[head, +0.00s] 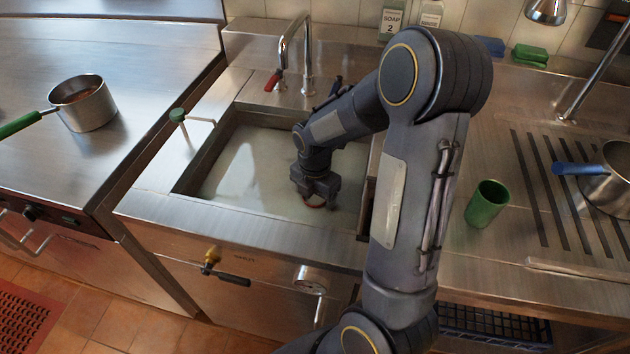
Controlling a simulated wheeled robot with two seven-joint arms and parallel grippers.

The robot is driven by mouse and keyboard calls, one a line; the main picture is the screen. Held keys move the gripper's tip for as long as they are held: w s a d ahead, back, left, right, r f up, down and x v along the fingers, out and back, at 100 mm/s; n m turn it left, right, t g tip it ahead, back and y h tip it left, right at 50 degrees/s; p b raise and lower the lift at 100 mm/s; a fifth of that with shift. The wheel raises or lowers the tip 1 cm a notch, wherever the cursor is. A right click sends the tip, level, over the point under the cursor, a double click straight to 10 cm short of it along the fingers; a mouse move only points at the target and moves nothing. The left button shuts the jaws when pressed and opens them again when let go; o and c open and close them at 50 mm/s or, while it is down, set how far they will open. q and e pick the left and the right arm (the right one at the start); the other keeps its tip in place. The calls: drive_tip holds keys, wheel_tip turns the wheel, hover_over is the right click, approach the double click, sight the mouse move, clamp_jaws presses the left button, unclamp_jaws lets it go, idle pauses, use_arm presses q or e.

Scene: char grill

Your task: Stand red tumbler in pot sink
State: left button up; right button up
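The pot sink (237,172) is a wide steel basin left of centre, with a pale, cloudy surface inside that looks like water. My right gripper (314,198) points down inside the basin, toward its right side. A small patch of red (314,207) shows right under the fingertips. It may be the top of the red tumbler; the rest of it is hidden by the gripper or the cloudy surface. I cannot tell whether the fingers are shut on it. My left gripper is out of view.
A green tumbler (487,204) stands on the ribbed drainboard to the right, near a pot with a blue handle (580,169). A faucet (307,60) rises behind the basin. A green-handled saucepan (84,104) sits on the left steel top.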

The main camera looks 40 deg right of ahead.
wheel_tip(320, 180, up, 8)
drive_tip(key=r, duration=0.1)
drive_tip(key=s+a+r+m+t+y, duration=0.1)
drive_tip(key=s+a+r+m, duration=0.1)
drive_tip(key=s+m, duration=0.3)
drive_tip(key=s+a+r+m+t+y, duration=0.1)
drive_tip(key=s+a+m, duration=0.3)
drive_tip(key=m, duration=0.5)
drive_tip(key=s+a+r+m+t+y, duration=0.1)
drive_tip(key=s+a+r+m+t, duration=0.2)
drive_tip(key=m, duration=0.4)
drive_tip(key=shift+s+a+r+y, duration=0.15)
drive_tip(key=shift+s+a+r, duration=0.1)
drive_tip(key=shift+s+a, duration=0.4)
drive_tip(key=shift+s+a+r+y, duration=0.15)
drive_tip(key=shift+s+a+r, duration=0.05)
drive_tip(key=shift+s+a, duration=0.45)
drive_tip(key=shift+s+a+f+m+t, duration=0.15)
drive_tip(key=shift+s+a+m, duration=0.1)
drive_tip(key=shift+m, duration=0.25)
drive_tip(key=shift+s+a+m+t, duration=0.15)
drive_tip(key=shift+s+m, duration=0.1)
drive_tip(key=shift+m, duration=0.25)
